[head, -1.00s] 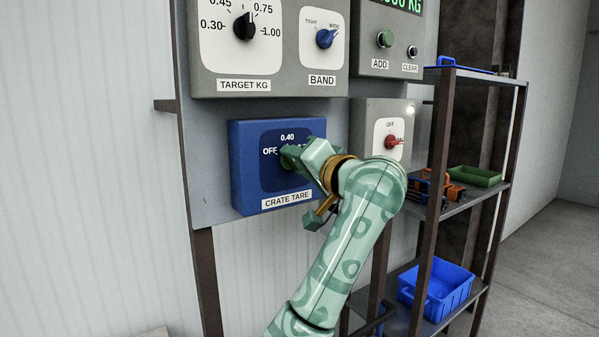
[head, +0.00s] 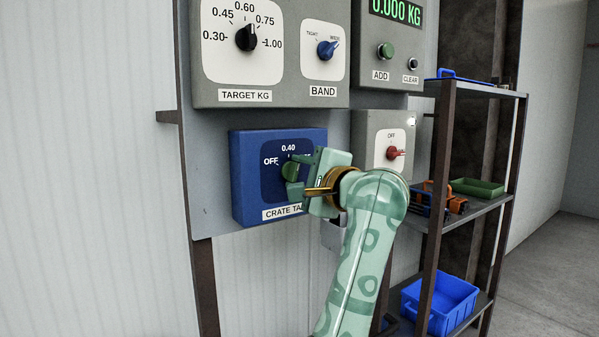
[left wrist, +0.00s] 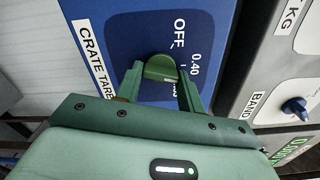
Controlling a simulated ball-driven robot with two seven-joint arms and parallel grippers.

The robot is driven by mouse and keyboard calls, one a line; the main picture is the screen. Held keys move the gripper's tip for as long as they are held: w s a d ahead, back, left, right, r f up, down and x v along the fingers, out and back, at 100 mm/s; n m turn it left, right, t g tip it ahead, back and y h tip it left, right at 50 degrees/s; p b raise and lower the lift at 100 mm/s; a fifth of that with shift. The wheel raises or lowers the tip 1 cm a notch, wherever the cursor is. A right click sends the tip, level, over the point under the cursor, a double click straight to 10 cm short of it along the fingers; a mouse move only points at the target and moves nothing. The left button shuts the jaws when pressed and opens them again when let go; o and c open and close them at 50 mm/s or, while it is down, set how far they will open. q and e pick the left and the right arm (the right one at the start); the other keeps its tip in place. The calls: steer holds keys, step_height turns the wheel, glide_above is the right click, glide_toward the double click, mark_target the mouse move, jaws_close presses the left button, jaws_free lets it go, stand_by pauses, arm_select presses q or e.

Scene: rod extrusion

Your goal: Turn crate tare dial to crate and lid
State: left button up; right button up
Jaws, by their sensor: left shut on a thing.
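The crate tare dial is a green knob (head: 289,170) on a blue box (head: 243,190) low on the grey panel. "OFF" and "0.40" are readable around it; a further label is partly hidden by my fingers. My left gripper (head: 293,181) reaches it from the right and is shut on the knob. In the left wrist view the knob (left wrist: 160,68) sits between the two fingers of the gripper (left wrist: 160,82), with "OFF" and "0.40" beside it. I cannot tell which mark the knob points to. My right gripper is not in view.
Above are the black target knob (head: 246,37), the blue band knob (head: 327,50) and the green add button (head: 386,50). A red switch (head: 395,153) is on a grey box close to my wrist. A shelf (head: 462,210) at right holds a blue crate (head: 440,305).

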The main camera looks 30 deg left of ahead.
arm_select(q)
steer(key=m+p, duration=0.1)
steer(key=m, duration=0.3)
steer(key=shift+f+m+p, duration=0.1)
steer(key=shift+m+p, duration=0.2)
steer(key=shift+p, duration=0.05)
steer(key=m+p, duration=0.1)
steer(key=m, duration=0.2)
steer(key=shift+f+p, duration=0.1)
steer(key=shift+p, duration=0.25)
steer(key=shift+m, duration=0.5)
steer(key=shift+f, duration=0.15)
steer(key=o, duration=1)
steer(key=shift+d, duration=0.1)
steer(key=v, duration=1.6)
steer(key=shift+s+d, duration=0.1)
